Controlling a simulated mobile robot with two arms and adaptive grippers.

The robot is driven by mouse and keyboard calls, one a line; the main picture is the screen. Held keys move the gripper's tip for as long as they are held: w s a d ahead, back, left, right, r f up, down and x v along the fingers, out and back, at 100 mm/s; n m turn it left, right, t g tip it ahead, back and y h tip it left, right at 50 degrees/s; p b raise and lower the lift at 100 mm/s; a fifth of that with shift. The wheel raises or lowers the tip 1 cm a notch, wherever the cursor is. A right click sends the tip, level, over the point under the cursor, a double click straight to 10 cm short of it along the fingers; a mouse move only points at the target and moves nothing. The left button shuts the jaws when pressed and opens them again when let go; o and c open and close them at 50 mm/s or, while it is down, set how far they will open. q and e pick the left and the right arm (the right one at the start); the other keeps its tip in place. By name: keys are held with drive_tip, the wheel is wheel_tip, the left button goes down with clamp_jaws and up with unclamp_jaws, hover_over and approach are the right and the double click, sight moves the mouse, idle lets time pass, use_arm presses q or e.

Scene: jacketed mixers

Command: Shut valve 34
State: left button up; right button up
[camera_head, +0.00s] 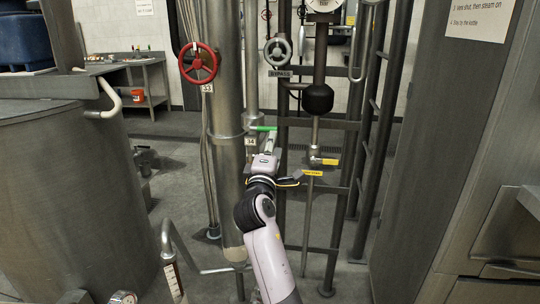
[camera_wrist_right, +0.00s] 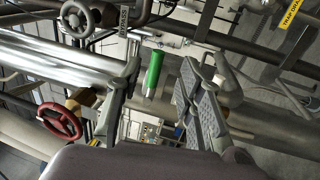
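A lever valve with a green handle (camera_head: 263,128) sits on the pipework beside the large steel pipe. A small tag (camera_head: 250,141) below it seems to read 34. The handle is roughly level in the head view. My right gripper (camera_head: 268,143) is just below and in front of it. In the right wrist view the green handle (camera_wrist_right: 153,73) lies between the two spread fingers of my right gripper (camera_wrist_right: 160,62), with gaps on both sides. The valve body is partly hidden by my gripper. My left gripper is not in view.
A red handwheel (camera_head: 198,63) tagged 33 and a grey bypass handwheel (camera_head: 278,51) are above. A yellow-handled valve (camera_head: 324,161) and a yellow trap drain label (camera_head: 313,173) are to the right. A steel kettle (camera_head: 75,200) stands left and a grey cabinet (camera_head: 440,150) right.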

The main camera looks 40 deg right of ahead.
drive_tip(key=v, duration=0.4)
drive_tip(key=shift+s+a, duration=0.1)
drive_tip(key=shift+f, duration=0.1)
idle(0.3)
